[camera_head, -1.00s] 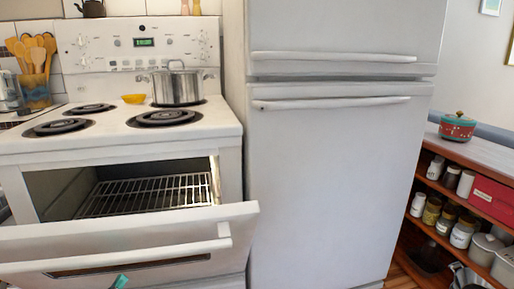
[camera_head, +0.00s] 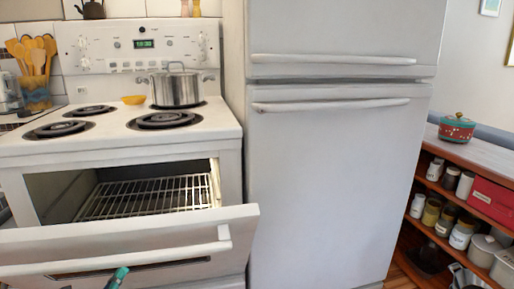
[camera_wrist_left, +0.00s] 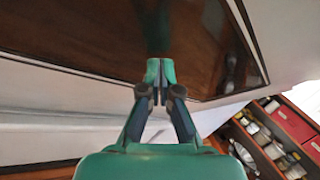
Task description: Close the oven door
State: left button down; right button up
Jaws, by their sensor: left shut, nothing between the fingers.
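The white oven door (camera_head: 130,228) is partly open in the head view, tilted outward from the oven (camera_head: 130,145). Its long white handle (camera_head: 222,240) runs along the front. The wire rack (camera_head: 150,195) shows inside through the gap. My left gripper (camera_head: 118,278) shows as a green tip at the bottom edge, just below the handle and in front of the door. In the left wrist view the gripper (camera_wrist_left: 160,72) is shut and empty, its tips in front of the door's dark glass (camera_wrist_left: 90,30). I cannot tell whether they touch. My right gripper is out of view.
A metal pot (camera_head: 176,88) and a small yellow bowl (camera_head: 134,99) stand on the stove top. The white fridge (camera_head: 330,180) stands close at the right of the oven. A wooden shelf (camera_head: 450,150) with jars is farther right.

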pick_arm(q)
jog(key=shift+w+a+r+p, duration=0.2)
jog(key=shift+w+a+r, duration=0.05)
jog(key=shift+w+r, duration=0.7)
jog(key=shift+w+a+r+p, duration=0.25)
jog(key=shift+w+r, duration=0.45)
jog(key=shift+w, duration=0.3)
jog(key=w+a+r, duration=0.1)
jog(key=w+r, duration=0.3)
jog(key=w, duration=0.1)
dwell(1.4)
jog(key=shift+w+a+r+p, duration=0.15)
jog(key=shift+w+r+p, duration=0.2)
jog(key=shift+w, duration=0.15)
jog(key=shift+w+a+r, duration=0.2)
jog(key=shift+w+r, duration=0.45)
jog(key=shift+w, duration=0.2)
jog(key=shift+w+a+r, duration=0.2)
jog(key=shift+w+r, duration=0.4)
jog(key=shift+w, duration=0.2)
jog(key=shift+f, duration=0.1)
jog(key=shift+s+d+f+b, duration=0.25)
jog(key=shift+s+f+b, duration=0.15)
jog(key=shift+s+f, duration=0.5)
jog(key=shift+s+d+f+b, duration=0.2)
jog(key=shift+s+f+b, duration=0.3)
jog(key=shift+s, duration=0.55)
